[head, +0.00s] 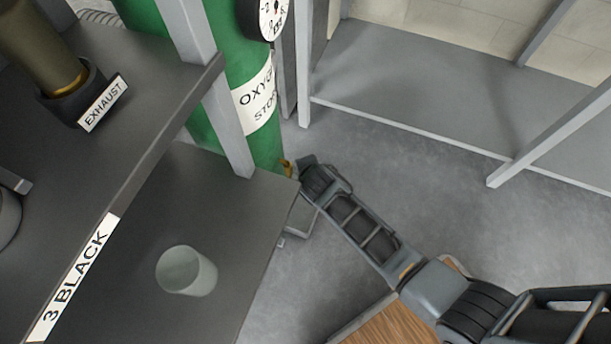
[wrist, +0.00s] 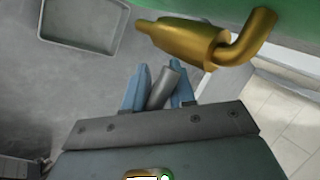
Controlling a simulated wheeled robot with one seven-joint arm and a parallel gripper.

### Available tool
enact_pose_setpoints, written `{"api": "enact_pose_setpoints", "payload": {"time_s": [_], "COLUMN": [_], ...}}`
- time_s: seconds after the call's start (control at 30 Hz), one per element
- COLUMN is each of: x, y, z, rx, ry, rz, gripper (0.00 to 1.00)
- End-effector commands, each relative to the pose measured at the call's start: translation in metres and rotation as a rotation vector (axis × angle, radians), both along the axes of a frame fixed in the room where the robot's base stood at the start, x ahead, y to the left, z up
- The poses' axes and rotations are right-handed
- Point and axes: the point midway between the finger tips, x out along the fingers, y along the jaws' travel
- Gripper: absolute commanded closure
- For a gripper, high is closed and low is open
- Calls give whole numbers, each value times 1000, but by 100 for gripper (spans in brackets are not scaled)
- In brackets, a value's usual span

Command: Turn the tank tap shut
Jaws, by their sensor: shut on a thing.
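The green tank (head: 235,65) labelled "OXY… STO…" stands at the upper middle of the head view. Its brass tap (head: 287,167) shows as a small bit low on the tank's right side. In the wrist view the brass tap (wrist: 190,42) is large, with a bent pipe running up to the green tank (wrist: 215,8). My gripper (wrist: 158,90) has its two blue fingers on either side of a grey bar-like handle (wrist: 163,88) just below the brass body, and is shut on it. In the head view the fingertips are hidden or too small to make out.
A dark bench (head: 225,225) with a white cup (head: 187,271) stands left of my arm. A grey post (head: 215,90) is in front of the tank. A grey tray (wrist: 82,48) lies on the floor. Open floor (head: 400,175) lies right of the arm, before a grey shelf frame (head: 420,85).

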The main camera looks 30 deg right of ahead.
Motion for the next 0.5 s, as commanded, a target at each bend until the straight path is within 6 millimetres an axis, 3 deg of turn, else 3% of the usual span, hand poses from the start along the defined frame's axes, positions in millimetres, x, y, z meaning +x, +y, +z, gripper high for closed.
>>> {"api": "enact_pose_setpoints", "payload": {"time_s": [0.03,0.5], "x": [-4,0], "y": [5,1], "z": [-11,-3], "rx": [-26,-200], "ry": [-13,-138], "rz": [12,11], "gripper": [100,100]}}
